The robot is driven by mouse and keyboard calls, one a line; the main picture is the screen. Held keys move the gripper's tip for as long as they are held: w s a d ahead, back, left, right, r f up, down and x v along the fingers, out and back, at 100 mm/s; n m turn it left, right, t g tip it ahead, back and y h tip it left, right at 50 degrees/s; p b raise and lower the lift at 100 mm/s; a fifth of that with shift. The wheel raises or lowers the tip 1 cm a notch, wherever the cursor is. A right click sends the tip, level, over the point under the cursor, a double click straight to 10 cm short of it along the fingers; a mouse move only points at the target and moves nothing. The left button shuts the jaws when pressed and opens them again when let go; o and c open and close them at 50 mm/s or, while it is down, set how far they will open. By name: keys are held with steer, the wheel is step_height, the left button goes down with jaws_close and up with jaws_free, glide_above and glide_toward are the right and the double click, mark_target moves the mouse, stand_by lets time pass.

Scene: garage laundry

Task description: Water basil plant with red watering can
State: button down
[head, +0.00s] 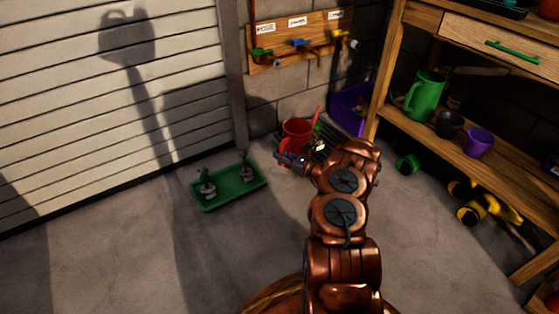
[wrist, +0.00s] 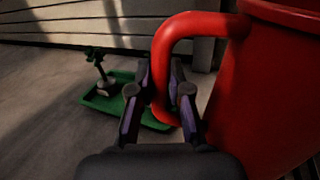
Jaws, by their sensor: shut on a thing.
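The red watering can (head: 296,131) is beyond the end of my copper arm in the head view. In the wrist view, the can's body (wrist: 268,90) fills the right side and its curved handle (wrist: 185,27) passes down between my fingers. My gripper (wrist: 160,95) is shut on this handle; it also shows in the head view (head: 288,160). A green tray (head: 229,190) on the floor to the left holds two small potted plants (head: 207,187) (head: 246,172). One plant shows in the wrist view (wrist: 102,75). I cannot tell whether either is basil.
A wooden shelf (head: 440,145) at the right holds a green watering can (head: 425,95), a black pot (head: 449,124) and a purple pot (head: 479,142). A purple crate (head: 350,108) stands by the wall. A yellow-black object (head: 482,203) lies on the floor.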

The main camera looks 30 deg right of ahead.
mark_target(280, 148)
steer(key=shift+s+a+r+m+p, duration=0.15)
steer(key=shift+r+m+p, duration=0.25)
steer(key=shift+r+m, duration=0.45)
steer(key=shift+w+a+r+m+p, duration=0.15)
steer(key=shift+r+m+p, duration=0.3)
steer(key=shift+r, duration=0.75)
steer(key=shift+w+d+r+m+p, duration=0.15)
steer(key=shift+r+m+p, duration=0.4)
steer(key=shift+r, duration=0.6)
steer(key=shift+s+d+r+m+p, duration=0.1)
steer(key=shift+d+r+m+p, duration=0.3)
steer(key=shift+r, duration=0.75)
steer(key=shift+w+d+r+m+p, duration=0.1)
steer(key=shift+r+m+p, duration=0.55)
steer(key=shift+r, duration=0.5)
steer(key=shift+r, duration=0.15)
steer(key=shift+w+d+r+m+p, duration=0.1)
steer(key=shift+d+r+m+p, duration=0.15)
steer(key=shift+r+p, duration=0.25)
steer(key=shift+w+d+r+m+p, duration=0.1)
steer(key=shift+r+m+p, duration=0.2)
steer(key=shift+r, duration=0.5)
steer(key=shift+d+r+p, duration=0.2)
steer(key=shift+r+p, duration=0.15)
steer(key=shift+r, duration=0.1)
steer(key=shift+w+d+r+m+p, duration=0.15)
steer(key=shift+d+r+m+p, duration=0.15)
steer(key=shift+r+m+p, duration=0.35)
steer(key=shift+r, duration=0.2)
